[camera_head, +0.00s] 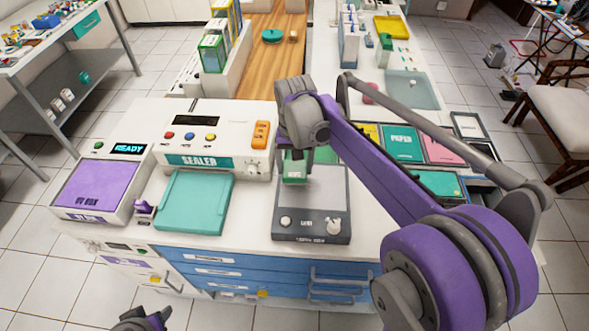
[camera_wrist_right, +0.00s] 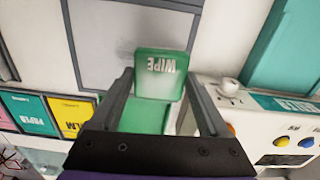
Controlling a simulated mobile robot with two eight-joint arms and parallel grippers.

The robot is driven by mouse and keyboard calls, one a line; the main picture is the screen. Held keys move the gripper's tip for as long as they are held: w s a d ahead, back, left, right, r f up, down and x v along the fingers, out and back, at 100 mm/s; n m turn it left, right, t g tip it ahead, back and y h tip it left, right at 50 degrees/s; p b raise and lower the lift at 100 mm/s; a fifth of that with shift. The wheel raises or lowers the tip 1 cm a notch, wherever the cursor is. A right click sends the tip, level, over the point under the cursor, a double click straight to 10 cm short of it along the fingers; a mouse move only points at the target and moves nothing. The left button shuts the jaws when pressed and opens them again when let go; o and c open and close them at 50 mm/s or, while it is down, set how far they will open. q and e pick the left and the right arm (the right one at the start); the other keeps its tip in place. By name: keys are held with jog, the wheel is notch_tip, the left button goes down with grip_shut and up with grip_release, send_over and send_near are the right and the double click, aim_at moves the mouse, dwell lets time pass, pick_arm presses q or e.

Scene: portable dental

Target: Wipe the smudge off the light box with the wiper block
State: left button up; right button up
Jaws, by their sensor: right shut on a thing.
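The light box (camera_head: 321,222) is a dark-framed grey panel with two knobs on its front strip, on the white bench. It also shows in the right wrist view (camera_wrist_right: 118,38). The green wiper block (camera_head: 294,172), marked WIPE in the right wrist view (camera_wrist_right: 160,86), is between the fingers of my right gripper (camera_head: 307,155). My right gripper is shut on it, at the back part of the light box. I cannot tell whether the block touches the panel. No smudge is discernible; the arm and block hide part of the panel. My left gripper (camera_head: 142,320) is cut off at the bottom edge.
The sealer (camera_head: 215,145) stands behind left of the light box, with a teal tray (camera_head: 194,202) before it. The purple-lidded box (camera_head: 97,187) is at far left. Coloured paper and film trays (camera_head: 403,143) lie right. Blue drawers (camera_head: 240,272) are below the front edge.

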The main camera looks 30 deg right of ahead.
aim_at(294, 168)
notch_tip(294, 168, up, 3)
jog(key=shift+w+a+f+p, duration=0.1)
jog(key=shift+w+a+p, duration=0.05)
jog(key=shift+p, duration=0.5)
pick_arm(q)
jog(key=shift+w+a+r+p, duration=0.15)
jog(key=shift+r+p, duration=0.05)
jog(key=shift+r, duration=0.6)
jog(key=shift+w+a+r+p, duration=0.1)
jog(key=shift+w+r+p, duration=0.1)
jog(key=shift+r, duration=0.6)
pick_arm(e)
jog(key=shift+r, duration=0.75)
